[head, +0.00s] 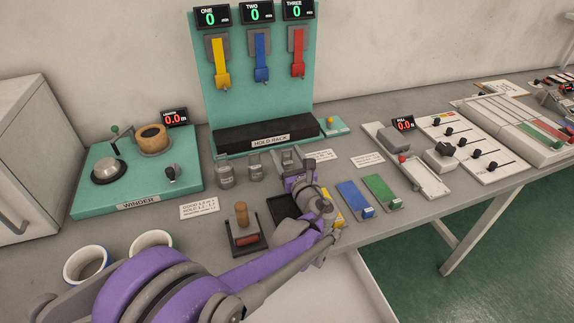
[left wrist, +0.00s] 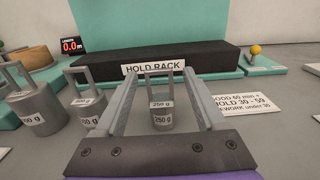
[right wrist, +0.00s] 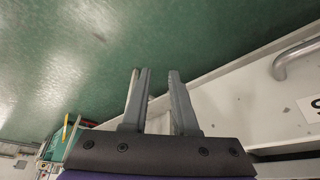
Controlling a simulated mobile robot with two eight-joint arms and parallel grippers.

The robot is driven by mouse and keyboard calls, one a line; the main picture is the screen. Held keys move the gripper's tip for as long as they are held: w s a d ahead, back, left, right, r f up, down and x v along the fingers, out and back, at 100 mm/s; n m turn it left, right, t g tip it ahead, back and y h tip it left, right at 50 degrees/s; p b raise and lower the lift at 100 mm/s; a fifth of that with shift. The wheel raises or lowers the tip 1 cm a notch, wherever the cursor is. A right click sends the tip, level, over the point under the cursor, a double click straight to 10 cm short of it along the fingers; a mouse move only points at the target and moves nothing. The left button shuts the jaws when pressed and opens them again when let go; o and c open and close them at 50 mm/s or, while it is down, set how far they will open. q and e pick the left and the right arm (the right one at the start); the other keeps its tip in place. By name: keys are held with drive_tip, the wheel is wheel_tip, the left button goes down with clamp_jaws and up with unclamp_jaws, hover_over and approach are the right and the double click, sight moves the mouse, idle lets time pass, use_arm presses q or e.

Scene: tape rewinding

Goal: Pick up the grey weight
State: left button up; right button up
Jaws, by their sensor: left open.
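Several grey weights with loop handles stand in a row in front of the hold rack. The left one (head: 224,173) and the middle one (head: 255,167) show in the head view. In the left wrist view they are the far left weight (left wrist: 38,110) and its neighbour (left wrist: 87,108). The third, labelled 250 g (left wrist: 163,117), stands upright between the fingers of my left gripper (left wrist: 163,90), which is open around or just short of it. In the head view my left gripper (head: 288,160) largely hides this weight. My right gripper (right wrist: 157,80) is open and empty, away from the weights.
The black hold rack (head: 265,134) on its green stand lies behind the weights. The winder (head: 140,178) is at left, and a wooden-handled stamp (head: 242,224) is nearer the front. Coloured cards (head: 356,196) lie at right. My right gripper is near a white drawer front (right wrist: 245,95).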

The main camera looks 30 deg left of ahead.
sight(287, 150)
use_arm(q)
clamp_jaws()
idle(0.3)
drive_tip(key=shift+r, duration=0.15)
wheel_tip(287, 150, up, 10)
drive_tip(key=shift+f+p, duration=0.1)
drive_tip(key=shift+p, duration=1.1)
